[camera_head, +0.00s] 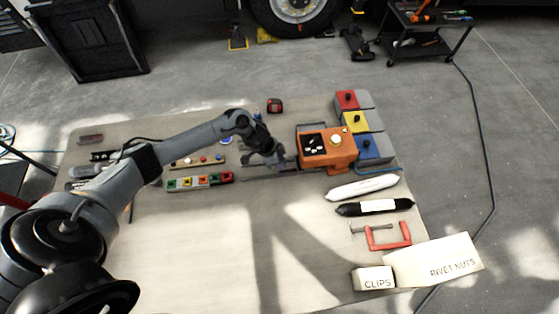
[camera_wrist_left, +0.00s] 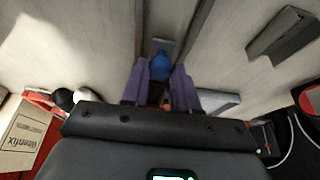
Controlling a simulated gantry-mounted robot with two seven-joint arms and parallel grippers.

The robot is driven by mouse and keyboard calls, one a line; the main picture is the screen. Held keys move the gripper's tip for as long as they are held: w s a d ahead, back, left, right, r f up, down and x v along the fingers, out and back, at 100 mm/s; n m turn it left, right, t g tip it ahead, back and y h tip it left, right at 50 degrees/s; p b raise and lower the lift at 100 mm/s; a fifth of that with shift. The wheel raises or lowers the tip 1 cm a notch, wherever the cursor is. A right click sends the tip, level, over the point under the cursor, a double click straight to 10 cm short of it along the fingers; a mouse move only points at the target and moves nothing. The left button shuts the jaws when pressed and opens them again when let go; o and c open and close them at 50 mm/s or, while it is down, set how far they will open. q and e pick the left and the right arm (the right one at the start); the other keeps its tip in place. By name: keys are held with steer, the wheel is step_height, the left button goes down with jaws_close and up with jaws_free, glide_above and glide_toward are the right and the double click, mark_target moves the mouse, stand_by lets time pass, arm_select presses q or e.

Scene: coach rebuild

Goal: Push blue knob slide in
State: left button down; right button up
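My left gripper (camera_head: 279,164) is low over the mat, just left of the orange box (camera_head: 342,156) with a white knob and a black panel on top. In the left wrist view, a blue knob (camera_wrist_left: 160,66) sits between the tips of the two purple fingers (camera_wrist_left: 160,74). The knob fills most of the narrow gap; I cannot tell whether both fingers press on it. Dark parallel rails (camera_wrist_left: 203,25) run past it. In the head view the gripper hides this knob. Another blue knob stands on a blue block (camera_head: 375,151) right of the orange box. My right gripper is not in view.
Red (camera_head: 345,100) and yellow (camera_head: 356,122) blocks with knobs stand behind the blue one. A strip of coloured squares (camera_head: 200,182) lies left of my gripper. White and black tubes, a red clamp (camera_head: 388,238) and a clips box (camera_head: 373,278) lie nearer right. The front middle is clear.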

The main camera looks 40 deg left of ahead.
arm_select(q)
steer(key=c, duration=0.8)
jaws_free()
steer(key=shift+w+d, duration=0.2)
steer(key=shift+c, duration=0.2)
steer(key=shift+a+r, duration=0.1)
steer(key=shift+s+a+r, duration=0.15)
steer(key=shift+s+r, duration=0.1)
steer(key=shift+r, duration=0.3)
steer(key=v, duration=0.9)
steer(key=shift+r, duration=0.2)
steer(key=shift+s, duration=0.15)
